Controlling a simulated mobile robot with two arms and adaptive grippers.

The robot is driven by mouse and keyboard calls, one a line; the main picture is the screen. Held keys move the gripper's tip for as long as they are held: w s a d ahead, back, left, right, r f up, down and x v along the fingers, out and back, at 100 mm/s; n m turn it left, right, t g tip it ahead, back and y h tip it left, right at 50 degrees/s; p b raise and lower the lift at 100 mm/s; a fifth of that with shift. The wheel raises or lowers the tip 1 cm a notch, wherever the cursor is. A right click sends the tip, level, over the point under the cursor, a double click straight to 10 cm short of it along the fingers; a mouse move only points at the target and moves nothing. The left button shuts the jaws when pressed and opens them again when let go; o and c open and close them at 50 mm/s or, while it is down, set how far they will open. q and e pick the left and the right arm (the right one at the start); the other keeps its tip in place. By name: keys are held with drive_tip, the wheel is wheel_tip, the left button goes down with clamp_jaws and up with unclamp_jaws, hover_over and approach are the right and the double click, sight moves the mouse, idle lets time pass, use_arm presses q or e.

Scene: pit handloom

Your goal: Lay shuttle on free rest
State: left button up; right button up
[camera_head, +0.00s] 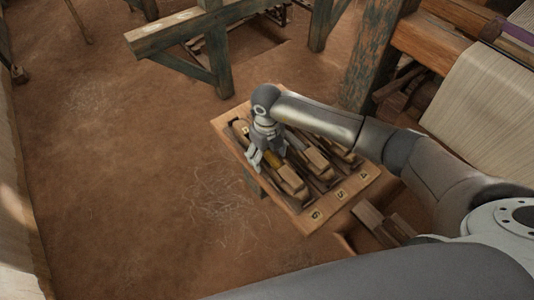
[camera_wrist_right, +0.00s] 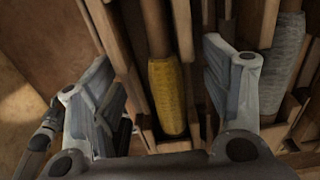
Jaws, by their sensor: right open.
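A wooden rack (camera_head: 330,211) with long side-by-side slots and number labels stands at the centre of the head view. Several wooden shuttles lie in its slots. The shuttle with the yellow winding (camera_head: 273,159) lies in the leftmost slot; in the right wrist view its yellow winding (camera_wrist_right: 166,92) shows between my fingers. My right gripper (camera_head: 263,160) is open, reaching down over this shuttle, with a finger on each side of the winding in view. Whether the fingers touch it I cannot tell. A shuttle with a grey winding (camera_wrist_right: 283,55) lies to the right. My left gripper is out of view.
A worn green wooden frame (camera_head: 215,45) stands behind the rack. A loom with pale cloth (camera_head: 480,100) is at the right, beside a thick post (camera_head: 370,55). The earthen floor (camera_head: 130,170) left of the rack is clear. My right arm hides part of the rack.

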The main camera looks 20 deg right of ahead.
drive_tip(key=shift+r, duration=0.1)
drive_tip(key=shift+r, duration=0.2)
wheel_tip(320, 180, up, 12)
drive_tip(key=b, duration=0.1)
drive_tip(key=shift+f, duration=0.15)
idle(0.4)
